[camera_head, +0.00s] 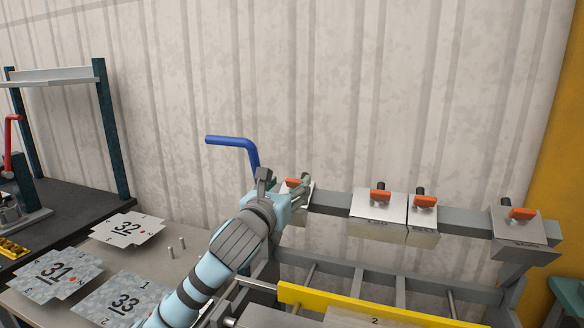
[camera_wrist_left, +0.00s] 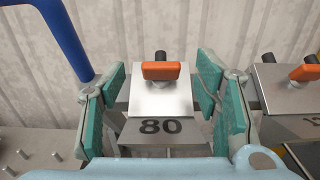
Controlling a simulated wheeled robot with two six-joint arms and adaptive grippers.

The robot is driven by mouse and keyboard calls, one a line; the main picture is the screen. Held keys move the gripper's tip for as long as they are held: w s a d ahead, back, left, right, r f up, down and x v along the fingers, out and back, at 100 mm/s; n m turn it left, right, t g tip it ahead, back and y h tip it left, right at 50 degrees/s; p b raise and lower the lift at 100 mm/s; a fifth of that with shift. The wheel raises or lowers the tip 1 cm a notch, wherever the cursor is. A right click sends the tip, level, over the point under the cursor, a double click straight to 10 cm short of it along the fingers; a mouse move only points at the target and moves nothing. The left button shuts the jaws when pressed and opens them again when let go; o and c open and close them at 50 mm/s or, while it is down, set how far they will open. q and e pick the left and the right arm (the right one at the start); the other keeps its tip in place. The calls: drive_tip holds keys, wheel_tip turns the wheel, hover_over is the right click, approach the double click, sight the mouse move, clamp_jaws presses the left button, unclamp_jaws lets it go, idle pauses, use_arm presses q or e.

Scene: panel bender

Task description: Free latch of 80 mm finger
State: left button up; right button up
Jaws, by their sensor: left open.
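The 80 mm finger (camera_wrist_left: 160,100) is a grey metal block marked "80" in the middle of the left wrist view. Its orange latch (camera_wrist_left: 161,71) lies crosswise on top, in front of a dark knob. In the head view the latch (camera_head: 292,183) shows just past my left gripper (camera_head: 284,190), which hides most of this finger. My left gripper is open, its teal pads (camera_wrist_left: 166,100) on either side of the finger, with a gap on both sides and nothing held. My right gripper is not in view.
Several other fingers with orange latches (camera_head: 380,197) sit along the grey beam (camera_head: 333,203) to the right. A blue lever (camera_head: 237,142) rises close to my left gripper. A yellow bar (camera_head: 390,308) crosses in front. Numbered sheets (camera_head: 128,228) and small pins lie on the left table.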

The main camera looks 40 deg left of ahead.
sight(294, 181)
use_arm(q)
drive_tip(key=x, duration=0.3)
drive_tip(key=shift+w+f, duration=0.15)
drive_tip(key=shift+w, duration=0.15)
drive_tip(key=shift+s, duration=0.15)
drive_tip(key=shift+c, duration=0.2)
